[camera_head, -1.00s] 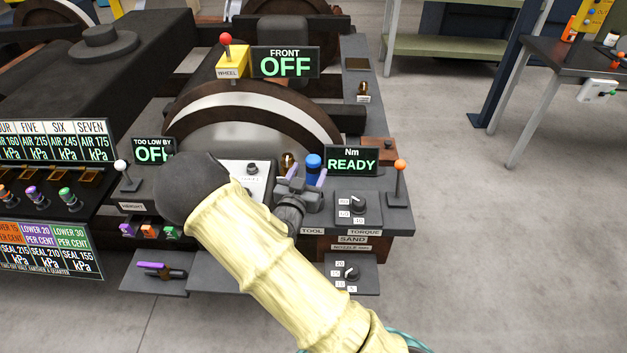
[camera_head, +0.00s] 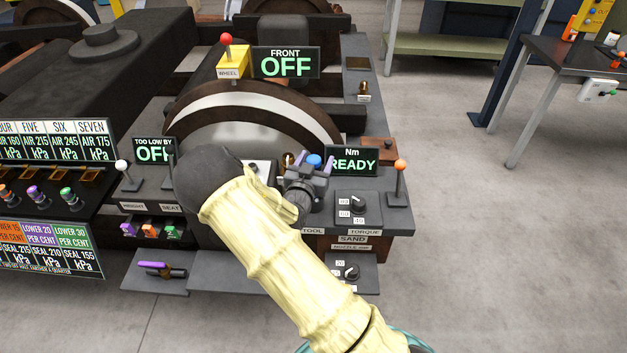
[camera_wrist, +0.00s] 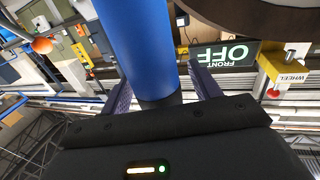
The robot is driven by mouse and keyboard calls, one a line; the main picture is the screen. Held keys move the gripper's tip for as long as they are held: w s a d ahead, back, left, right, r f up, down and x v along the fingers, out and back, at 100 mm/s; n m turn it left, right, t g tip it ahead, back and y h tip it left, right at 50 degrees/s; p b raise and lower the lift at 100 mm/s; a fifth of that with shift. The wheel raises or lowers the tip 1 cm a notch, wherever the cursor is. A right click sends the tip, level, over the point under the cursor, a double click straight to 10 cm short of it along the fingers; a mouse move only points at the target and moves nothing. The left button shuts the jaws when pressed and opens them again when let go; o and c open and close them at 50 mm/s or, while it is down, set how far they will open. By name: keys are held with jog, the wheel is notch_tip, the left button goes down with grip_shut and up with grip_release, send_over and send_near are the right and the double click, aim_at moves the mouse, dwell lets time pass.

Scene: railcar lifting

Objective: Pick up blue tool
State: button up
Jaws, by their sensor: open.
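The blue tool (camera_head: 314,160) stands upright near the READY sign, and only its rounded blue top shows above my gripper in the head view. In the wrist view its blue shaft (camera_wrist: 140,45) with a dark lower part lies between the two purple fingers. My gripper (camera_head: 313,167) is open, with one finger on each side of the tool. Whether the fingers touch it I cannot tell. The tool's base is hidden behind my gripper in the head view.
The Nm READY sign (camera_head: 352,161) is close to the right of my gripper. An orange-knobbed lever (camera_head: 400,180) and a torque dial (camera_head: 357,205) stand at the right. The large wheel (camera_head: 240,115) rises behind. A white-knobbed lever (camera_head: 122,170) is at the left.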

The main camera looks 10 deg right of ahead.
jog(key=shift+c, duration=0.4)
jog(key=c, duration=1.1)
jog(key=shift+r, duration=0.1)
notch_tip(320, 180, up, 10)
jog(key=shift+p, duration=0.3)
